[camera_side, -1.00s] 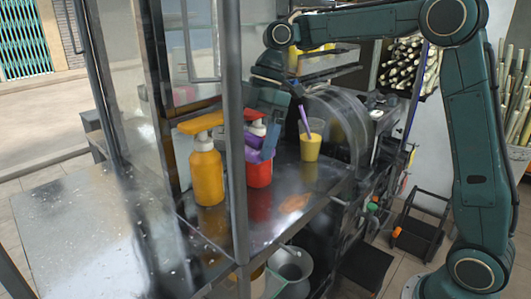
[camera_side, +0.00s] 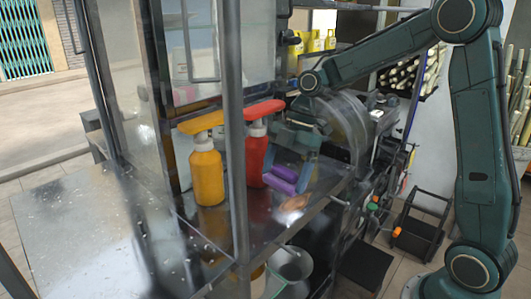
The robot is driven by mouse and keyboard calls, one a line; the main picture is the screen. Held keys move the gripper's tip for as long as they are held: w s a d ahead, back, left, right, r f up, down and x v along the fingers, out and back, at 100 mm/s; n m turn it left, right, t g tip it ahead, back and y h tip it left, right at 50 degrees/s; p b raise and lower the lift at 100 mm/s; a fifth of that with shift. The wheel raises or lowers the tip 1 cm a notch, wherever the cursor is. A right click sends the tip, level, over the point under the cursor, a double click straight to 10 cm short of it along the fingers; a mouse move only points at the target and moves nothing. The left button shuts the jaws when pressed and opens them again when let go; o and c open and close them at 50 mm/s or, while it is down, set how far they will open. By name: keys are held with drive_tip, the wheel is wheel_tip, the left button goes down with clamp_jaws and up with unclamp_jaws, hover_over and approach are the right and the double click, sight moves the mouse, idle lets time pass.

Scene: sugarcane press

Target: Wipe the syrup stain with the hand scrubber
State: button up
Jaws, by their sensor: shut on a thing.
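My gripper (camera_side: 288,166) is shut on the purple hand scrubber (camera_side: 284,179), which shows as two rounded purple lobes between the bluish fingers. The scrubber is tilted and low over the metal counter (camera_side: 222,232), just right of the red pump bottle. I cannot tell whether it touches the counter. The syrup stain (camera_side: 296,202) is a brownish-orange patch near the counter's front edge, just below and to the right of the scrubber in the picture. The stain and scrubber look apart.
A yellow pump bottle (camera_side: 207,172) and a red pump bottle (camera_side: 257,152) stand left of my gripper. A dark upright post (camera_side: 236,130) crosses the view in front of them. The press machine (camera_side: 350,125) stands to the right. A bucket (camera_side: 290,268) is below the counter.

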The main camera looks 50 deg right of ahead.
sight(279, 214)
drive_tip(key=shift+f, duration=0.1)
drive_tip(key=shift+f, duration=3.6)
drive_tip(key=shift+d+f, duration=0.25)
drive_tip(key=shift+f, duration=0.05)
drive_tip(key=shift+d, duration=5.65)
drive_tip(key=shift+c, duration=0.4)
drive_tip(key=shift+a, duration=5.8)
drive_tip(key=shift+a+r, duration=0.1)
drive_tip(key=shift+a, duration=0.05)
drive_tip(key=shift+r, duration=3.95)
